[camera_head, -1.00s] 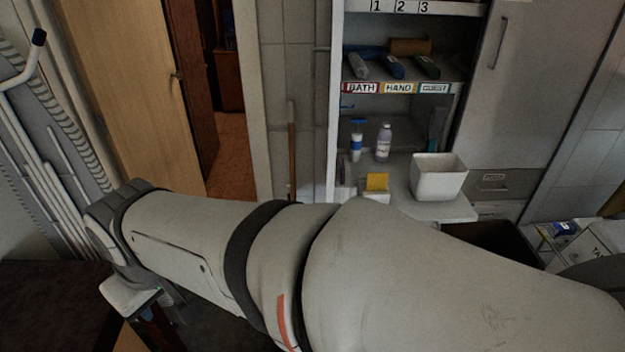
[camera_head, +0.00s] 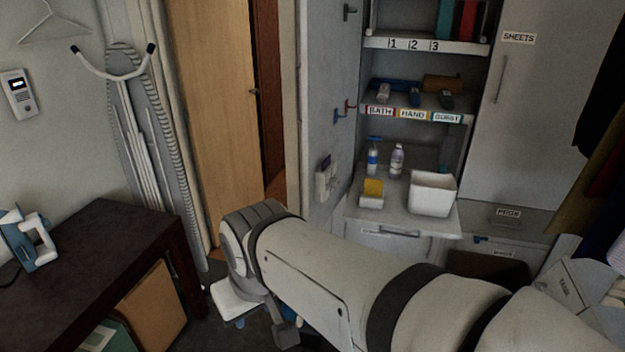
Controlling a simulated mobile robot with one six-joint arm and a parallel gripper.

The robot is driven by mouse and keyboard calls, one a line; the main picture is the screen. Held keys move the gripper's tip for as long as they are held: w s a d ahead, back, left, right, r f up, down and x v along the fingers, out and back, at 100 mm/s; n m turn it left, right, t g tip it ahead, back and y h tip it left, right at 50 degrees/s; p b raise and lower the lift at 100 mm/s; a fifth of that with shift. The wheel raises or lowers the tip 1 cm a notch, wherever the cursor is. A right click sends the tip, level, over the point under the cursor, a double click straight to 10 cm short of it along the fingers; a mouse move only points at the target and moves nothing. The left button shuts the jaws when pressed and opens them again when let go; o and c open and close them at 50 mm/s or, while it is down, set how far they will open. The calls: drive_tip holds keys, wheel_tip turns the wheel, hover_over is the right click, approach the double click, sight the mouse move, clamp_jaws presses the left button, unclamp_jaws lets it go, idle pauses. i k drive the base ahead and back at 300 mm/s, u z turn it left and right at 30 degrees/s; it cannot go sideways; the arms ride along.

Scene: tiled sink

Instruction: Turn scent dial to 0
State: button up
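No scent dial can be made out for certain in the head view. A small white fixture (camera_head: 326,180) is on the side panel left of the shelves, but its details are too small to read. My arm reaches in from the lower right and hides part of the floor. My gripper (camera_head: 286,334) is around the far lower end of the arm, mostly hidden, and its fingers cannot be made out clearly. It is low over the floor, apart from the fixture.
A shelf unit holds bottles (camera_head: 397,161), a white bin (camera_head: 433,194) and a yellow-topped box (camera_head: 372,193). A dark table (camera_head: 100,245) with an iron (camera_head: 30,240) stands left.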

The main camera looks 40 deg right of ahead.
sight(334, 181)
drive_tip(key=z, duration=1.2)
drive_tip(key=i, duration=1)
drive_tip(key=k, duration=0.5)
drive_tip(key=z, duration=0.5)
drive_tip(key=i, duration=0.45)
drive_tip(key=z, duration=0.4)
